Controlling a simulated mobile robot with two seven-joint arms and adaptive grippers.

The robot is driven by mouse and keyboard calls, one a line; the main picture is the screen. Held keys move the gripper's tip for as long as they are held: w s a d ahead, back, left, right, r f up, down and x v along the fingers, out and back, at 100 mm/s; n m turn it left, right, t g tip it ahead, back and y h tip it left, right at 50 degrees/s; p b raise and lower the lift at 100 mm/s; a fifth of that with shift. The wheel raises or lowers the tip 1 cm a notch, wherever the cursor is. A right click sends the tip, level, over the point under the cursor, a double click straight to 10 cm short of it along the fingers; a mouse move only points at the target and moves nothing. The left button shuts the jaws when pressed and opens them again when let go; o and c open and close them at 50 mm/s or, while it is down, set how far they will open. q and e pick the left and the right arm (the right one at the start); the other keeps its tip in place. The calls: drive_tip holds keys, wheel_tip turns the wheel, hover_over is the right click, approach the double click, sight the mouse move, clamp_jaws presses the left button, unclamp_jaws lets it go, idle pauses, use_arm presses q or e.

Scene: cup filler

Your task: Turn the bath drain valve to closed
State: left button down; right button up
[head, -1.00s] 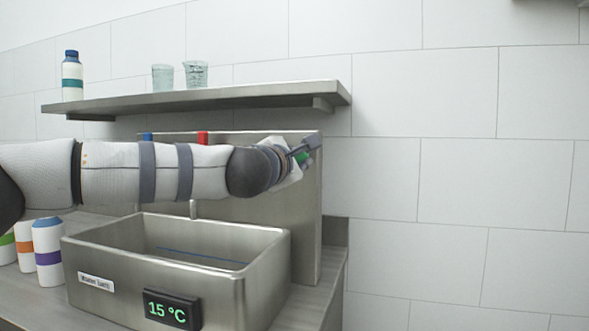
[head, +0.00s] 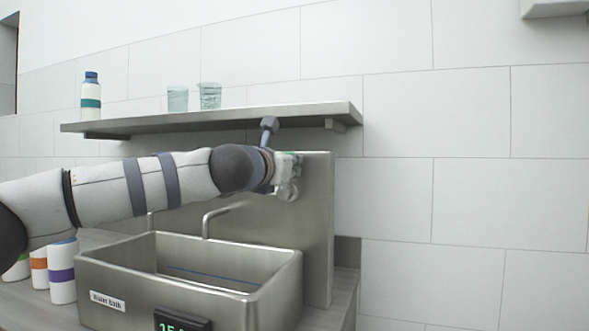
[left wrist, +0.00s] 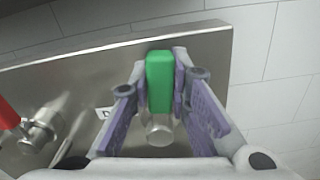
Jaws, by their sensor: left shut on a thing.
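The drain valve's green handle (left wrist: 160,82) is between the two purple-padded fingers of my left gripper (left wrist: 163,95) in the left wrist view. The fingers are shut on it. Its round metal stem (left wrist: 159,130) shows just below the handle. In the head view my left gripper (head: 284,172) is at the right end of the steel back panel (head: 318,220), and it hides most of the handle. The steel water bath (head: 115,287) stands below with a spout over it. A blue line shows inside the bath. My right gripper is not in view.
A red-handled valve (left wrist: 8,115) is left of the green one on the panel. A label (left wrist: 104,113) between them is partly hidden. A shelf (head: 225,119) with two glasses and a bottle is above my arm. White bottles (head: 61,275) stand left of the bath.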

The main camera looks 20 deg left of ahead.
use_arm(q)
drive_tip(key=shift+a+n, duration=0.55)
drive_tip(key=shift+n, duration=0.35)
drive_tip(key=c, duration=1.5)
unclamp_jaws()
drive_tip(key=s, duration=1.2)
drive_tip(key=shift+a, duration=0.25)
